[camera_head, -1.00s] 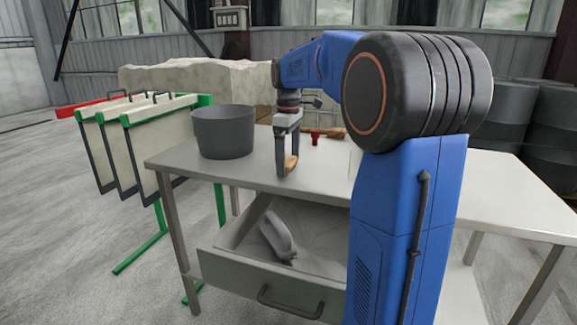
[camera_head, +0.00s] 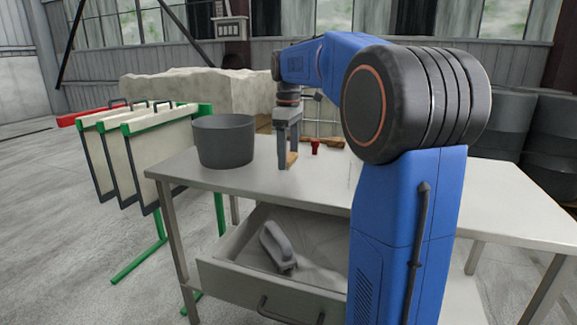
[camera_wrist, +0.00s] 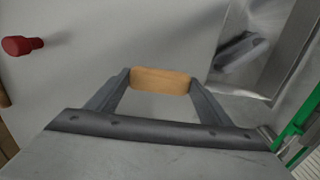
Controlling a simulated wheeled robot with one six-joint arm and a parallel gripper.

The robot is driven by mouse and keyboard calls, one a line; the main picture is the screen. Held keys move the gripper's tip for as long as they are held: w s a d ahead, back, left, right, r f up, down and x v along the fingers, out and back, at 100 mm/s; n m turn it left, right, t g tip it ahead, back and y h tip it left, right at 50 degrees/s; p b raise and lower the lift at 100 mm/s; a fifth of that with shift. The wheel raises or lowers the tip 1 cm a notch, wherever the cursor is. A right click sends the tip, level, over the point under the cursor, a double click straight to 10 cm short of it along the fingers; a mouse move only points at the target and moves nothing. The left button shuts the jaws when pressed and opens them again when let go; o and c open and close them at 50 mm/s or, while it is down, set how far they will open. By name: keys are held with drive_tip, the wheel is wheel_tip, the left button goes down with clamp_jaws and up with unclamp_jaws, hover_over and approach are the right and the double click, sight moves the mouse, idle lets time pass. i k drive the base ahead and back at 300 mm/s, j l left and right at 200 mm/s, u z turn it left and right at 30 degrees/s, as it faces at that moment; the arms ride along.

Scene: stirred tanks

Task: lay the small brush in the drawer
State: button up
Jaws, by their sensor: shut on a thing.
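My gripper (camera_head: 289,160) is over the table top, to the right of the grey bucket. It is shut on a small tan, wooden-looking piece, which I take to be the small brush (camera_wrist: 160,80); the wrist view shows it between the two fingertips. Its bristles cannot be made out. The drawer (camera_head: 225,277) under the table is pulled open, in front of and below my gripper. A grey object with a handle (camera_head: 277,246) lies in it; the wrist view also shows it at upper right.
The grey bucket (camera_head: 224,141) stands at the table's left end. A red-knobbed thing (camera_head: 315,148) and a brown-handled tool (camera_head: 331,143) lie on the table (camera_head: 235,178) beyond my gripper. A green rack with panels (camera_head: 145,150) stands at left. The drawer's right part is hidden by my arm.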

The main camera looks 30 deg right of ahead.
sight(326, 266)
drive_tip(key=k+j, duration=0.15)
drive_tip(key=k, duration=0.3)
drive_tip(key=k+j, duration=0.1)
drive_tip(key=k, duration=0.3)
